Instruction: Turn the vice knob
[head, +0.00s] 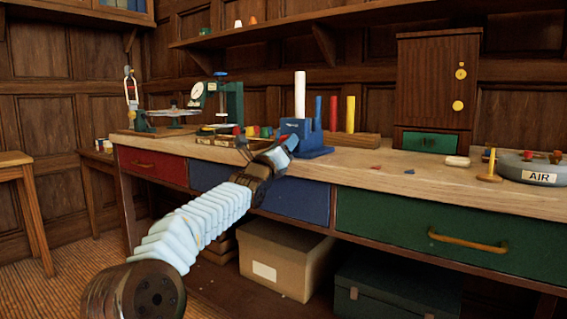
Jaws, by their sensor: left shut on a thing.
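The blue vice (313,140) stands near the front edge of the wooden workbench (365,168), with a white rod upright behind it. My left arm reaches up from the lower left, and my left gripper (289,144) is at the vice's left front side. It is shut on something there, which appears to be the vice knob. The knob itself is hidden by the gripper, so its angle cannot be told. My right gripper is not in view.
Red and yellow rods (350,114) stand in a wooden block right of the vice. A wooden cabinet (436,85), a wooden peg (489,168) and a grey "AIR" base (530,169) are further right. A green machine (232,101) stands left. Drawer fronts (445,230) lie below the bench edge.

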